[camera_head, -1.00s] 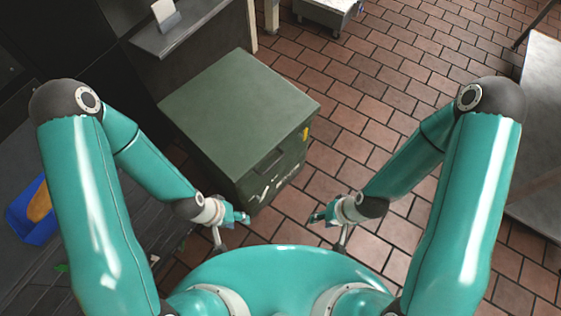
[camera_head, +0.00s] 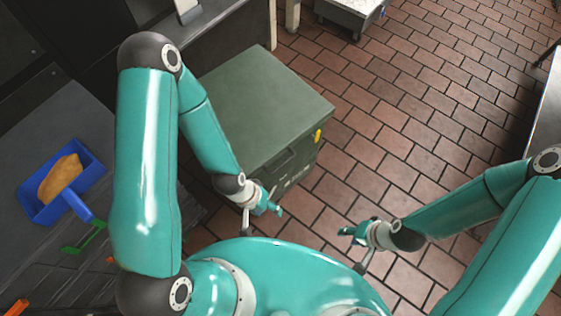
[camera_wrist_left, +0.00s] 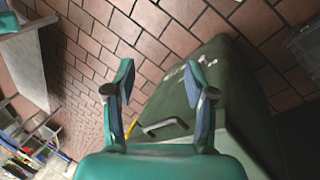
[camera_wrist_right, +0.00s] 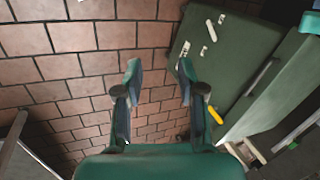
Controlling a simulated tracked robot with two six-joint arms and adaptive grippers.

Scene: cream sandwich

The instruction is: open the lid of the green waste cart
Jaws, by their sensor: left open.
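The green waste cart (camera_head: 268,150) stands on the tiled floor in front of me, left of the middle in the head view. Its flat green lid (camera_head: 265,95) is down. A dark handle (camera_head: 277,164) is on its near side, and a yellow tag (camera_head: 318,135) is by its right corner. The handle also shows in the left wrist view (camera_wrist_left: 166,126). My left gripper (camera_head: 277,211) is open and empty, close in front of the cart's near side, apart from it. My right gripper (camera_head: 347,233) is open and empty over the floor, right of the cart.
A blue tray (camera_head: 85,177) with a tan item in it lies on a dark surface at the left. A metal counter (camera_head: 545,120) stands at the right edge. A small wheeled cart (camera_head: 350,14) is at the back. Tiled floor right of the waste cart is clear.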

